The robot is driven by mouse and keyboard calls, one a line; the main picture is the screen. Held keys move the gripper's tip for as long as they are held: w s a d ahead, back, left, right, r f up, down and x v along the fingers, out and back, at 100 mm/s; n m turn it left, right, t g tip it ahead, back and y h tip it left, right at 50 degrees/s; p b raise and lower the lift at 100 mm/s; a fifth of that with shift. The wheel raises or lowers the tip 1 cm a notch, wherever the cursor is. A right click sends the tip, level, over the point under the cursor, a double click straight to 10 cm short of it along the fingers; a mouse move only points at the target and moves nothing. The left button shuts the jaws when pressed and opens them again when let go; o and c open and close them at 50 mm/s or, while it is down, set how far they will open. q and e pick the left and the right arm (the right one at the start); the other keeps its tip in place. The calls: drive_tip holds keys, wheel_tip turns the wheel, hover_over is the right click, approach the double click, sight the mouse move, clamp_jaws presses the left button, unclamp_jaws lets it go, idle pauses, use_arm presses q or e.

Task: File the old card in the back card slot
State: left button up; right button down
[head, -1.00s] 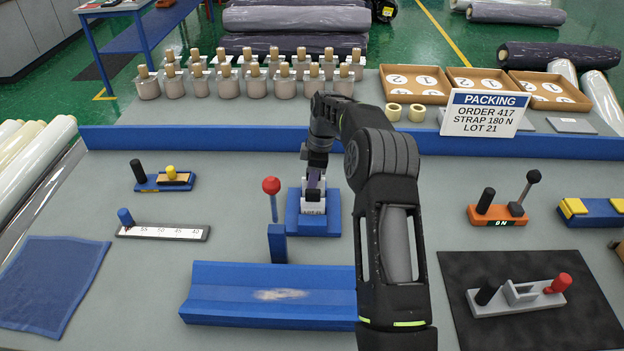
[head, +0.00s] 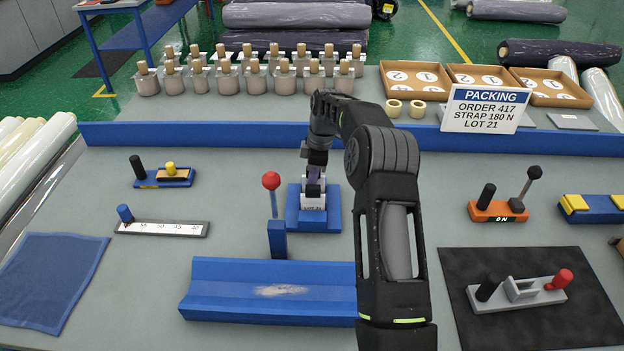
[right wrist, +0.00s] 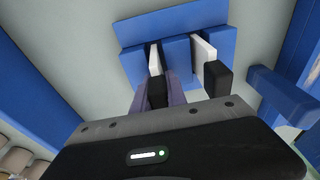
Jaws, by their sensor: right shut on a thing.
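The blue card holder (head: 332,222) stands near the middle of the bench. A white card (head: 312,204) with small print shows at its front. In the right wrist view the holder (right wrist: 180,20) carries two white cards with black tabs. My right gripper (head: 314,182) is shut on the black tab of the card farther back (right wrist: 154,58); that card stands in the holder's back part. The nearer card (right wrist: 204,48), with its own tab (right wrist: 217,78), is beside it and free of the fingers. How deep the held card sits is unclear. My left gripper is out of view.
A red-knobbed lever (head: 271,182) stands close to the holder's left front. A blue trough (head: 270,292) lies in front. A raised blue ledge (head: 230,137) runs behind, with bottles beyond. The bench left of the lever has free room.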

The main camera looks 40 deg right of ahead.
drive_tip(key=shift+f, duration=0.3)
drive_tip(key=c, duration=1.3)
unclamp_jaws()
drive_tip(key=shift+o, duration=0.2)
drive_tip(key=shift+r, duration=0.1)
drive_tip(key=r, duration=0.2)
drive_tip(key=r+b, duration=0.1)
drive_tip(key=r, duration=0.2)
drive_tip(key=d+r, duration=0.1)
drive_tip(key=r, duration=0.1)
drive_tip(key=shift+s+r+b, duration=0.3)
drive_tip(key=shift+s+b, duration=0.05)
